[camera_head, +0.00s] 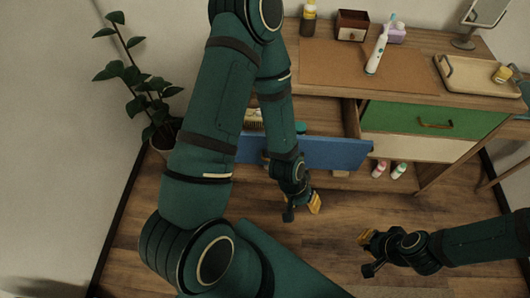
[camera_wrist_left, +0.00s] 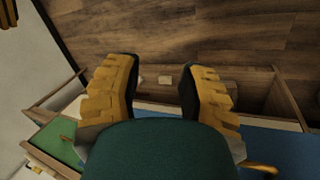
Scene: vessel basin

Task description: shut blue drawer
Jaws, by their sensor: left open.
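The blue drawer (camera_head: 335,153) stands pulled out of the wooden dresser, left of the green drawer (camera_head: 425,119). My left arm crosses in front of it and hides part of its front and inside. My left gripper (camera_head: 301,209) is open and empty, just in front of and below the blue front; I cannot tell whether it touches. In the left wrist view the open fingers (camera_wrist_left: 160,88) show, with the blue drawer (camera_wrist_left: 285,150) and its brass handle (camera_wrist_left: 262,167) at lower right. My right gripper (camera_head: 368,253) is open and empty over the floor at right.
A brush (camera_head: 254,115) lies inside the blue drawer. The dresser top (camera_head: 330,70) carries a toothbrush (camera_head: 377,50), a small box (camera_head: 352,25) and a tray (camera_head: 465,75). Two bottles (camera_head: 388,170) stand below. A plant (camera_head: 135,75) stands left. Floor in front is clear.

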